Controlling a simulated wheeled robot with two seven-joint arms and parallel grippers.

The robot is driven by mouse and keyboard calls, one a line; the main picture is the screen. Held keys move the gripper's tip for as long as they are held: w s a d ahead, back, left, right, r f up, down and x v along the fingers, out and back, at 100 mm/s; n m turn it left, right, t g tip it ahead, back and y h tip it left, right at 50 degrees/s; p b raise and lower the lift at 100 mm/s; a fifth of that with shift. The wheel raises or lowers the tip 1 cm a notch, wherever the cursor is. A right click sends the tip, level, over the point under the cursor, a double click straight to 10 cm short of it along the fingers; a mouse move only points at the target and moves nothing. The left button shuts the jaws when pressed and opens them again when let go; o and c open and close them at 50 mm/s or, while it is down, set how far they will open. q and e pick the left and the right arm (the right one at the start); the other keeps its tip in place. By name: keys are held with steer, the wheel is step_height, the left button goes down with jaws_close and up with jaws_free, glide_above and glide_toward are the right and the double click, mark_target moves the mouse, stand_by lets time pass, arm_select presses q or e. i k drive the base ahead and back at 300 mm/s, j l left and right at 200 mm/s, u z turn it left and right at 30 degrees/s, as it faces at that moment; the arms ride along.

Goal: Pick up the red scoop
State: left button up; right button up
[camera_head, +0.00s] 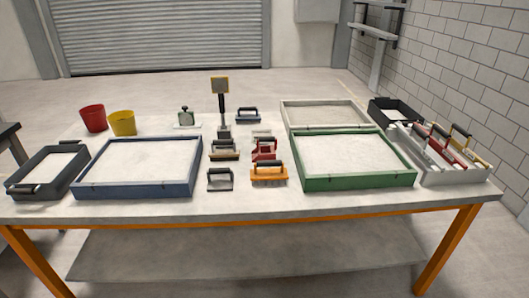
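A small red tool (265,152), which looks like the red scoop, sits in the middle of the table between the blue-framed and green-framed sand trays. It is partly hidden by the orange tool in front of it. Another long red tool (443,148) lies in the light grey tray at the right, among white and yellow ones; its exact kind is too small to tell. Neither of my grippers is in view.
A blue sand tray (190,189) and a green sand tray (358,182) flank the middle. An orange tool (269,178) and a grey tool (220,184) stand in front. A red bucket (93,118) and a yellow bucket (123,124) stand back left. The front strip is clear.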

mark_target(262, 152)
steer(key=u, duration=1)
steer(key=i+j+z, duration=0.4)
steer(key=i, duration=0.15)
steer(key=l, duration=0.1)
